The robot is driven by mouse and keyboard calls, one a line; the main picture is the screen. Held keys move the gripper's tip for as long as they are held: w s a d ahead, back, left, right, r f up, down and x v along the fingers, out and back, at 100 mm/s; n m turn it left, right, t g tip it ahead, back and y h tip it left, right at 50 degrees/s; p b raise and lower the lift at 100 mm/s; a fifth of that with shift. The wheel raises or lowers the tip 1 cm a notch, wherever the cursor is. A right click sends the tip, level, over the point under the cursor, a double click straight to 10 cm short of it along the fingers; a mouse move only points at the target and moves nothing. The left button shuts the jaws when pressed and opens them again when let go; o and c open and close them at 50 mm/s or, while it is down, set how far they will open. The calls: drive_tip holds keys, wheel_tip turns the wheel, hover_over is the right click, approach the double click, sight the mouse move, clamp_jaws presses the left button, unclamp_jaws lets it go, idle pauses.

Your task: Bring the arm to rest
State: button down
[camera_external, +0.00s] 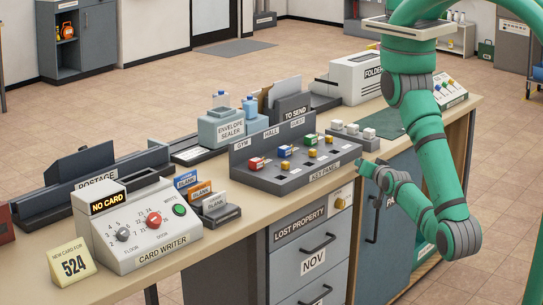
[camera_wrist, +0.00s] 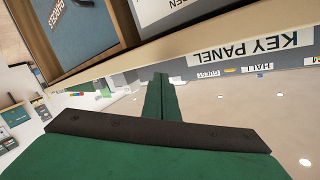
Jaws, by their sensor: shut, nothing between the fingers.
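My green arm reaches down from the upper right in the external view and bends back toward the counter. My gripper (camera_external: 364,167) is beside the right end of the key panel (camera_external: 290,183), near the counter's front edge. I cannot tell whether it touches the panel. In the wrist view, the two green fingers of my gripper (camera_wrist: 160,82) lie together, with nothing between them. The key panel's label (camera_wrist: 250,50) appears upside down there, to the right of the fingertips.
Below are the lost property drawers (camera_external: 312,250) and a blue cabinet door (camera_external: 386,225). Open tiled floor (camera_external: 500,190) lies at the right.

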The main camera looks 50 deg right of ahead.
drive_tip(key=s+a+n+y, duration=0.2)
drive_tip(key=a+n+y, duration=0.1)
drive_tip(key=a, duration=0.3)
drive_tip(key=s+a+n+t+y, duration=0.1)
drive_tip(key=s+a+n+y, duration=0.1)
drive_tip(key=a+n, duration=0.3)
drive_tip(key=s+a+f+n+y, duration=0.1)
drive_tip(key=s+a+n+y, duration=0.2)
drive_tip(key=a, duration=0.5)
drive_tip(key=shift+s+a+n+t+y, duration=0.2)
drive_tip(key=shift+s+n+t+y, duration=0.15)
drive_tip(key=shift+s, duration=0.4)
idle(1.3)
